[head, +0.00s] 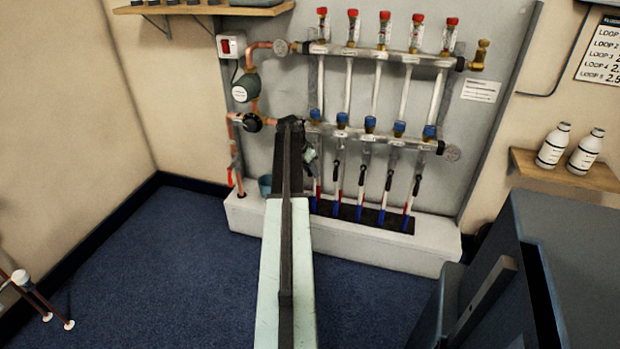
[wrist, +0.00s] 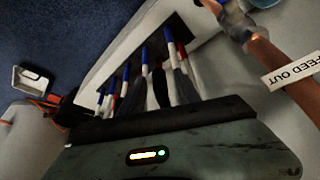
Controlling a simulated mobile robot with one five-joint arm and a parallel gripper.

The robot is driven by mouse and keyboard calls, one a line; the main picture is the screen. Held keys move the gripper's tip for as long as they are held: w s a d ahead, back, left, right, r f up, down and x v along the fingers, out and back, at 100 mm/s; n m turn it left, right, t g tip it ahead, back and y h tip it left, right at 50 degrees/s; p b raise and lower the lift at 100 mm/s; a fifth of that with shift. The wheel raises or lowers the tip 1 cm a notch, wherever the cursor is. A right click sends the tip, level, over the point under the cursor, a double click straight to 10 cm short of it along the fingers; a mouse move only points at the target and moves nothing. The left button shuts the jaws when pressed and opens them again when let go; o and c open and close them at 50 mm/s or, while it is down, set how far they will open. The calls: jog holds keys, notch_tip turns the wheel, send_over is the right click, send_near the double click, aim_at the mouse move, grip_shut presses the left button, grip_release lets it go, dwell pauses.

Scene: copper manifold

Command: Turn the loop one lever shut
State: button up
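The manifold (head: 375,135) stands on the back wall with a row of black levers on its lower pipes. Several levers show clearly, such as the second from the left (head: 336,172). The leftmost, at the loop one end, is mostly hidden behind my arm and gripper (head: 312,163). In the wrist view two dark fingers of my gripper (wrist: 158,85) stand apart, pointing at the pipes. A dark lever-like shape (wrist: 160,88) appears between them. I cannot tell whether they touch it or which way that lever is turned.
Red-and-blue banded pipes (wrist: 172,45) crowd close beyond the fingers. A copper pipe labelled FEED OUT (wrist: 285,75) runs close by on the right. A white plinth (head: 410,240) lies below the manifold, and a dark cabinet (head: 570,250) stands at right.

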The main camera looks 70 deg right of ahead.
jog(key=shift+r, duration=0.1)
grip_shut()
dwell(1.2)
